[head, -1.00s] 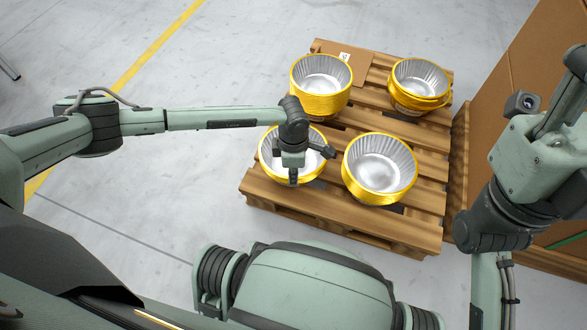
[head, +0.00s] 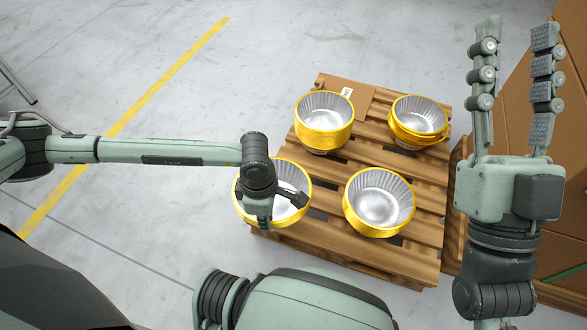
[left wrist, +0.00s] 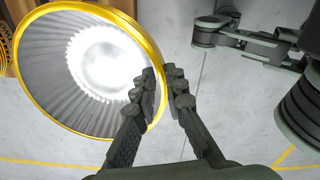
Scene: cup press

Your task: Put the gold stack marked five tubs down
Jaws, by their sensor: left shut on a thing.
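My left gripper (head: 262,212) is shut on the rim of a gold stack of tubs (head: 293,176) with a silver ribbed inside. The held stack overlaps the pallet's near left corner and sticks out past it. In the left wrist view the stack (left wrist: 45,72) is tilted at the left, with the fingers (left wrist: 161,80) at its rim. No mark or tub count shows on it. My right gripper (head: 516,62) is open and empty at the right, fingers pointing up.
A wooden pallet (head: 345,250) bears gold tub stacks at back left (head: 325,120), back right (head: 418,117) and front right (head: 379,202). A cardboard sheet with a label (head: 347,92) lies at the back. Large boxes (head: 570,210) stand right.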

